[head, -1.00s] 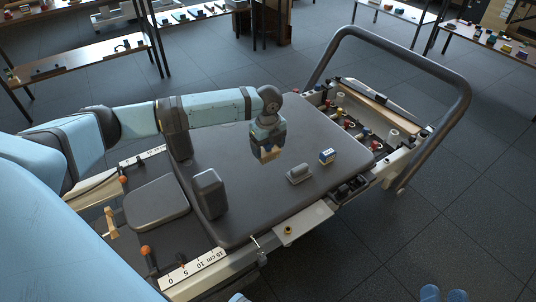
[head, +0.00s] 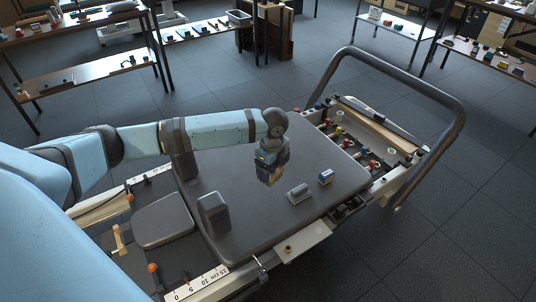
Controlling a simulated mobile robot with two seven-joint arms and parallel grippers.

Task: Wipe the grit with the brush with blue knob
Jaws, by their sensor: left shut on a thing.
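My left gripper (head: 270,168) points down over the middle of the dark padded carriage (head: 240,232). It is shut on a small brown-tan thing (head: 269,178), which looks like the brush. The gripper covers most of it, and I cannot make out its knob. Its underside is at or just above the pad; contact cannot be told. I cannot make out any grit on the pad. My right gripper is not in view.
A grey block (head: 298,194) and a small blue-and-white block (head: 326,177) lie on the pad right of the gripper. Two shoulder rests (head: 214,213) stand at its left. Beyond are a spring tray (head: 362,147) and a high grey bar (head: 450,88).

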